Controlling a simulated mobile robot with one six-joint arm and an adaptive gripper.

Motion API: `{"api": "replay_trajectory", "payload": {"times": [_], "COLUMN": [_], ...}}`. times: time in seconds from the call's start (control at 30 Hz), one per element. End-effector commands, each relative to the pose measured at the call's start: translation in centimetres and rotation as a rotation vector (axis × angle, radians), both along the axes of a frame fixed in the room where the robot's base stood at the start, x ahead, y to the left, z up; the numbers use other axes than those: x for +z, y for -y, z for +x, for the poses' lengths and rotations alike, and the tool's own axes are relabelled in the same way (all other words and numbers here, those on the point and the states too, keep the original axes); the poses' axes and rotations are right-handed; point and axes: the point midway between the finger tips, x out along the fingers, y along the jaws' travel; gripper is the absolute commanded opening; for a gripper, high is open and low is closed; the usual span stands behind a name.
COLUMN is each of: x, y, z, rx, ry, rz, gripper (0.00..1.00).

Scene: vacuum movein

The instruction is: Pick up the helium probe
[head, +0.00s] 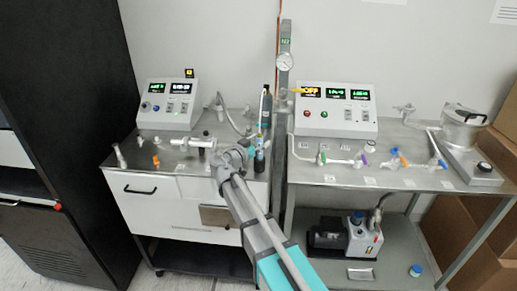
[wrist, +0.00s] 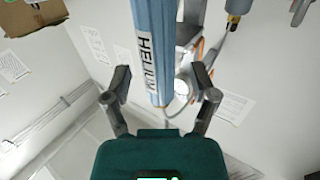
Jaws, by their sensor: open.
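In the wrist view a blue cylinder (wrist: 160,70) with a white HELIUM label runs down from the top edge to between the fingers. I cannot tell whether it is the helium probe or a gas bottle. My gripper (wrist: 162,76) is open, with a clear gap between the cylinder and each finger. In the head view my gripper (head: 233,158) is over the front of the left bench, beside a dark and blue upright item (head: 265,108). Neither label is readable there.
The left bench (head: 180,148) carries a control box (head: 168,105) and small fittings. A vertical post (head: 284,70) with a gauge stands between the benches. The right bench (head: 340,178) holds another control box (head: 336,108), coloured valves and a metal pot (head: 463,130). A pump (head: 350,235) sits below.

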Motion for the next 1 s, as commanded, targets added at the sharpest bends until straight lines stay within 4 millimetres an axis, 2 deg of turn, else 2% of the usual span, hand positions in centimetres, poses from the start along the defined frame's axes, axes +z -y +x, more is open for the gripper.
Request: {"api": "replay_trajectory", "payload": {"times": [0.5, 0.57, 0.9, 1.0], "x": [0.00, 0.00, 0.00, 0.00], "y": [0.03, 0.03, 0.01, 0.01], "z": [0.00, 0.00, 0.00, 0.00], "rx": [0.000, 0.000, 0.000, 0.000], "ry": [0.000, 0.000, 0.000, 0.000], "rz": [0.000, 0.000, 0.000, 0.000], "gripper": [0.75, 0.66, 0.03, 0.00]}}
